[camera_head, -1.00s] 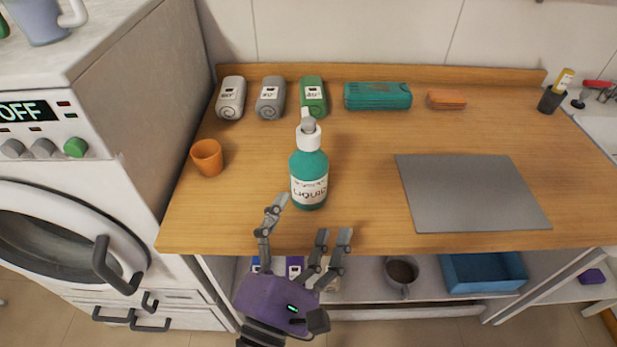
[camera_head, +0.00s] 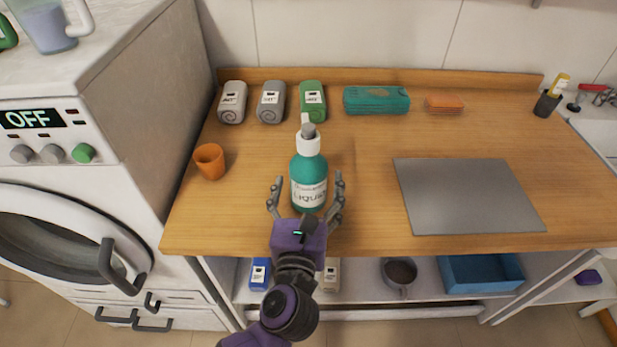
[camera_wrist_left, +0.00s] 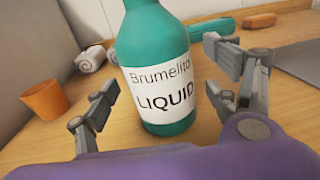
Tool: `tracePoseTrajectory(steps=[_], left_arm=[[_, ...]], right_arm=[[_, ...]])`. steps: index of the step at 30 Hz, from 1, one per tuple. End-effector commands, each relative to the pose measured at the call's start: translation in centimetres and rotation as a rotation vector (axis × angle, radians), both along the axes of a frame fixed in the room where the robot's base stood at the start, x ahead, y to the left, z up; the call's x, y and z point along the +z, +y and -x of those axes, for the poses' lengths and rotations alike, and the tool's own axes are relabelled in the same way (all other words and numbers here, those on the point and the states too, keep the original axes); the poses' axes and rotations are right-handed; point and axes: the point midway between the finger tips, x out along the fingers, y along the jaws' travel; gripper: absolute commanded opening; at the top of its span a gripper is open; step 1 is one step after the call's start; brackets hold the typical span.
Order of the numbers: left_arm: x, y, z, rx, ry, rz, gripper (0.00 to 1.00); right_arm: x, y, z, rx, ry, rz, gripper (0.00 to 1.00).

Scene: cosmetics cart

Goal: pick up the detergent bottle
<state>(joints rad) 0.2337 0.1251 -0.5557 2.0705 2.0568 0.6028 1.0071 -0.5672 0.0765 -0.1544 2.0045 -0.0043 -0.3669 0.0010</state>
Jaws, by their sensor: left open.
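The detergent bottle (camera_head: 309,172) is teal with a white label and a white pump top. It stands upright on the wooden counter near its front edge. My left gripper (camera_head: 306,192) is open, with its fingers on either side of the bottle's lower part. In the left wrist view the bottle (camera_wrist_left: 155,70) stands between the open fingers (camera_wrist_left: 170,100), with a gap visible on the left side. The bottle's top is cut off there. My right gripper is not in view.
An orange cup (camera_head: 209,161) stands left of the bottle. A grey mat (camera_head: 468,196) lies to the right. Rolled towels (camera_head: 271,100), a teal case (camera_head: 376,99) and an orange sponge (camera_head: 444,104) line the back. A washing machine (camera_head: 120,130) stands at the left.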

Motion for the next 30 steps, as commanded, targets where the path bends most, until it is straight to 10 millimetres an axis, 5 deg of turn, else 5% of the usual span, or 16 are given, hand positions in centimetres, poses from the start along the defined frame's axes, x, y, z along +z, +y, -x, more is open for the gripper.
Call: tracePoseTrajectory(steps=[8, 25, 30], left_arm=[[-0.1, 0.0, -0.5, 0.0, 0.002, 0.001, 0.8], [-0.1, 0.0, -0.4, 0.0, 0.001, 0.0, 0.08], [0.2, -0.1, -0.5, 0.0, -0.004, 0.0, 0.08]], right_arm=[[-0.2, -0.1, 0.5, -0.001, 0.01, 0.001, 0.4], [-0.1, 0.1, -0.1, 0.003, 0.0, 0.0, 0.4], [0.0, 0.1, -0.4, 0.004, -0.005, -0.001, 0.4]])
